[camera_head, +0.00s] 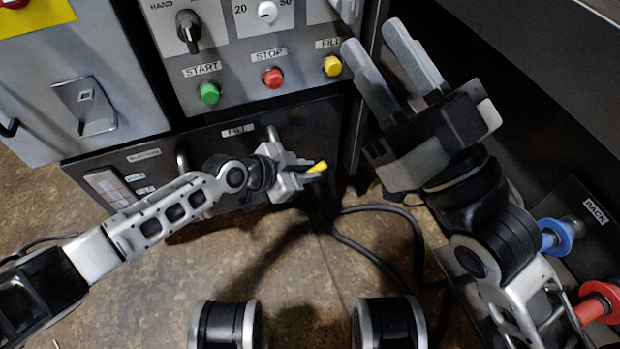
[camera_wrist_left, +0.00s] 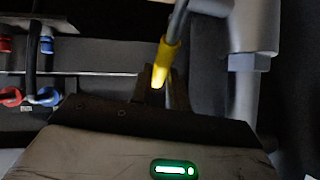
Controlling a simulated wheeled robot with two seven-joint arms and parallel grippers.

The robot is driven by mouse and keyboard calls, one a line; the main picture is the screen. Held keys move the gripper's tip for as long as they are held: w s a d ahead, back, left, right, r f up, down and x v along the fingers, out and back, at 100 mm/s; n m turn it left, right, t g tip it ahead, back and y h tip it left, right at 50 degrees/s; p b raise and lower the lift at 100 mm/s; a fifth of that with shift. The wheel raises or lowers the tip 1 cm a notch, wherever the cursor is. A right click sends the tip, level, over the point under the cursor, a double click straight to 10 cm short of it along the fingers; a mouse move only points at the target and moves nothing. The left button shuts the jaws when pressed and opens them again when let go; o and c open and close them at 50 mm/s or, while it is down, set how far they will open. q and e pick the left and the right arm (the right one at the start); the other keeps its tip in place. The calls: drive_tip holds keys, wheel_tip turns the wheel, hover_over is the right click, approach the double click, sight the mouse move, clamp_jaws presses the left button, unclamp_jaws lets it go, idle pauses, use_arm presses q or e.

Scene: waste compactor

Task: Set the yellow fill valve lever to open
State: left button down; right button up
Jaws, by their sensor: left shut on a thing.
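The yellow fill valve lever (camera_head: 318,167) shows at the tips of my left gripper (camera_head: 308,174), low in front of the dark panel with the FILL label. The left gripper is shut on the lever. In the left wrist view the yellow lever (camera_wrist_left: 163,68) sits between the fingers (camera_wrist_left: 160,88), with its grey shaft running up to the top right. The valve body is mostly hidden in the head view. My right gripper (camera_head: 388,68) is open and empty, high at the right beside the control panel.
The control panel above holds a green START button (camera_head: 209,93), a red STOP button (camera_head: 272,78) and a yellow FILL button (camera_head: 332,66). Blue (camera_head: 556,236) and red (camera_head: 598,302) fittings are at the lower right. Black hoses (camera_head: 375,258) cross the floor.

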use_arm(q)
drive_tip(key=shift+a+r+h+b, duration=0.15)
drive_tip(key=shift+h+b, duration=0.15)
use_arm(e)
drive_tip(key=shift+s+a+r+n+g+y, duration=0.1)
drive_tip(key=shift+s+r+n+y, duration=0.15)
drive_tip(key=shift+n+y, duration=0.25)
drive_tip(key=shift+s+r+n+g+y, duration=0.1)
drive_tip(key=shift+s+r+n+y, duration=0.05)
drive_tip(key=shift+r+n+y, duration=0.4)
drive_tip(key=shift+s+a+r+n+g+y, duration=0.1)
drive_tip(key=shift+s+r+n+y, duration=0.2)
drive_tip(key=shift+n, duration=0.35)
drive_tip(key=shift+w+d+f, duration=0.1)
drive_tip(key=shift+w+f, duration=0.05)
drive_tip(key=shift+f, duration=0.05)
use_arm(q)
drive_tip(key=c, duration=1.3)
unclamp_jaws()
drive_tip(key=shift+c, duration=0.2)
